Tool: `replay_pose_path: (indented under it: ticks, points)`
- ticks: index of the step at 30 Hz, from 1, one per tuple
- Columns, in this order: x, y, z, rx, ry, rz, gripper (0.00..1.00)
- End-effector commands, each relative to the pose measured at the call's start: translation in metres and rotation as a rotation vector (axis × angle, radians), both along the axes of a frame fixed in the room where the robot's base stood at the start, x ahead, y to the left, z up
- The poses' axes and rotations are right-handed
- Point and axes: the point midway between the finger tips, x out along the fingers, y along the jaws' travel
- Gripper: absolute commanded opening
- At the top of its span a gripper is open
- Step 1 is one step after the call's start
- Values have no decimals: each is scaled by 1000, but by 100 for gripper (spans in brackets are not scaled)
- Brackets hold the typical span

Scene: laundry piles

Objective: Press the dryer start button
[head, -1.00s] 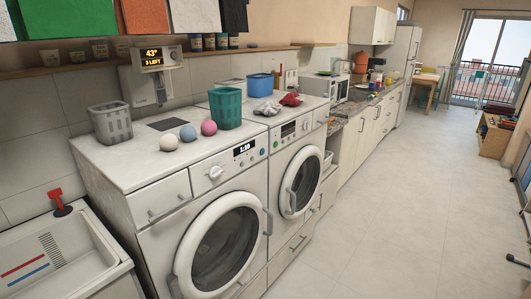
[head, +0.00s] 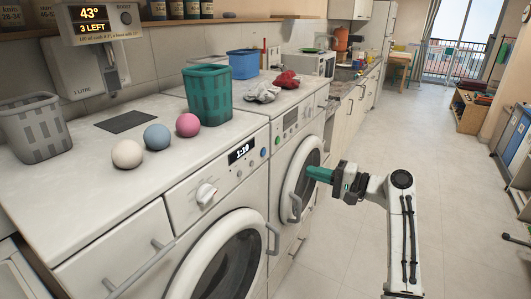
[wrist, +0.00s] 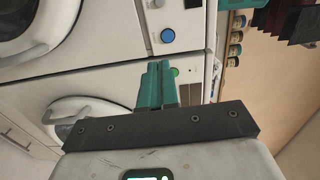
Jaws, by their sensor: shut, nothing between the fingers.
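Two white front-loading machines stand side by side; no label tells me which is the dryer. The nearer machine (head: 160,205) has a lit display (head: 241,151), a knob (head: 206,194) and a blue button (head: 263,153), also in the wrist view (wrist: 167,35). The farther machine (head: 285,160) has a green button (head: 277,140), partly beside my fingertips in the wrist view (wrist: 175,71). My gripper (head: 308,173) is shut and empty, its teal fingers pointing left before the farther machine's round door. In the wrist view its fingers (wrist: 158,64) appear in front of that panel; contact cannot be told.
On the machine tops are a grey basket (head: 35,128), three balls (head: 157,137), a teal basket (head: 208,95), a blue tub (head: 243,64) and crumpled cloths (head: 286,80). Door handles (head: 296,207) stick out.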

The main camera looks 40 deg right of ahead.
Motion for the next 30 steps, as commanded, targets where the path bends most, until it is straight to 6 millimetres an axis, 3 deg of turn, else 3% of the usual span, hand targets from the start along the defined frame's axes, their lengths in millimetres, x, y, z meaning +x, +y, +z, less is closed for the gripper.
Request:
replay_pose_path:
  ticks: [4, 17, 30]
  points:
    - [-1, -10, 9, 24, -23, -9, 0]
    - [7, -6, 10, 23, -22, -7, 0]
    - [81, 22, 11, 23, -21, -4, 0]
